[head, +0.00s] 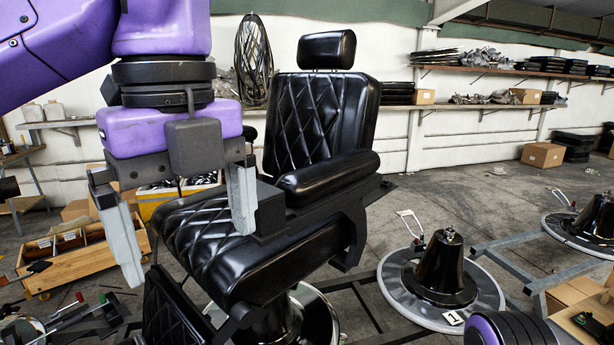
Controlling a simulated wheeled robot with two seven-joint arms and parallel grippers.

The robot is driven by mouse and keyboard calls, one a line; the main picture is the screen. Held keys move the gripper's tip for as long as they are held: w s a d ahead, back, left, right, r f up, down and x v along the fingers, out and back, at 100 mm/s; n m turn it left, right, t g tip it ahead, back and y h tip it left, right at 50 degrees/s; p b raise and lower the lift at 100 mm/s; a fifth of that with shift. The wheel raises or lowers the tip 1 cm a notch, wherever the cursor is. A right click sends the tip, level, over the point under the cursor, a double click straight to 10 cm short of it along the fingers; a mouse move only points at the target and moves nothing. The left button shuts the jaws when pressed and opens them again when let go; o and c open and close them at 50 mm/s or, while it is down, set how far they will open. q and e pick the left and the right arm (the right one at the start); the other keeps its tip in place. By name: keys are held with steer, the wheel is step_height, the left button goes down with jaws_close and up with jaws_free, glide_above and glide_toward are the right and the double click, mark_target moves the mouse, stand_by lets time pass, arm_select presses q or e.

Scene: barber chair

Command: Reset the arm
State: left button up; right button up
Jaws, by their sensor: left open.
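A black quilted barber chair (322,110) stands in the middle with its headrest upright. Its near armrest (330,175) is a padded black bar beside the seat, slanting up slightly towards the backrest. A black box-shaped bracket (270,208) sits at the armrest's front end. My left gripper (188,258) is open, with its two pale fingers spread and pointing down in front of the seat (205,240). Its right finger overlaps the bracket in the picture; I cannot tell whether they touch. Nothing shows between the fingers. The far armrest is mostly hidden behind my gripper. My right gripper is out of view.
A round chair base (440,275) stands on the floor at right, with metal frames (515,245) nearby. A wooden tray (75,265) lies at left. Shelves (485,72) line the back wall. Open floor (450,195) shows right of the chair.

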arm_select(q)
steer(key=w+a+f+m+t+y, duration=0.3)
steer(key=w+f+m+t, duration=0.15)
steer(key=w, duration=0.45)
steer(key=w+a+f+m+t+y, duration=0.3)
steer(key=w+f+m+t+y, duration=0.15)
steer(key=w, duration=0.35)
steer(key=w+a+f+m+t, duration=0.1)
steer(key=w+f+m+t, duration=0.15)
steer(key=f+m, duration=0.55)
steer(key=w+f+m+t, duration=0.1)
steer(key=w+f+m, duration=0.35)
steer(key=f, duration=0.75)
steer(key=s+a+f+m+g+h, duration=0.25)
steer(key=s+f+m, duration=0.5)
steer(key=f, duration=0.55)
steer(key=s+a+f+m+g+h, duration=0.1)
steer(key=s+a+f+m+h, duration=0.15)
steer(key=s+f+m, duration=0.7)
steer(key=s+a+f+g, duration=0.3)
steer(key=s+f, duration=0.4)
steer(key=s, duration=0.3)
steer(key=s+a+f+g, duration=0.2)
steer(key=s+a+f, duration=0.3)
steer(key=s, duration=0.5)
steer(key=shift+s+f+g+y+b, duration=0.25)
steer(key=shift+f+g+y, duration=0.2)
steer(key=shift+f, duration=0.4)
